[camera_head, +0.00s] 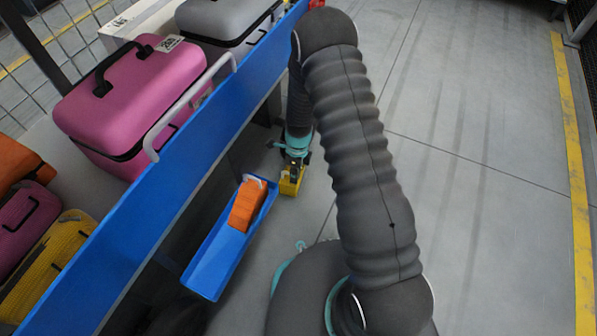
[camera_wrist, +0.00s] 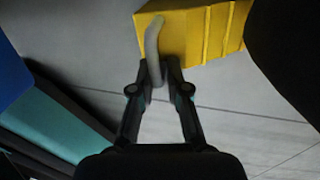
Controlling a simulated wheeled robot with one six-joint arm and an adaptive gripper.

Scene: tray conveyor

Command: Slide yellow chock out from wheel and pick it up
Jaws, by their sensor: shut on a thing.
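The yellow chock (camera_head: 290,186) is on or near the grey floor under my arm, just right of the blue holder. In the wrist view the chock (camera_wrist: 190,38) is a stepped block with a pale grey handle (camera_wrist: 153,50) at its left end. My gripper (camera_wrist: 162,72) is shut on this handle. In the head view my gripper (camera_head: 293,163) points down at the chock, and my arm partly hides that area. A dark rounded shape, possibly the wheel (camera_wrist: 290,50), is at the stepped end in the wrist view. I cannot tell whether it touches the chock.
A blue holder (camera_head: 208,276) with an orange chock (camera_head: 246,206) in it is close on the left. The conveyor's blue side rail (camera_head: 150,205) runs beside it, with a pink case (camera_head: 130,105) and other luggage beyond. The floor on the right (camera_head: 480,200) is clear.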

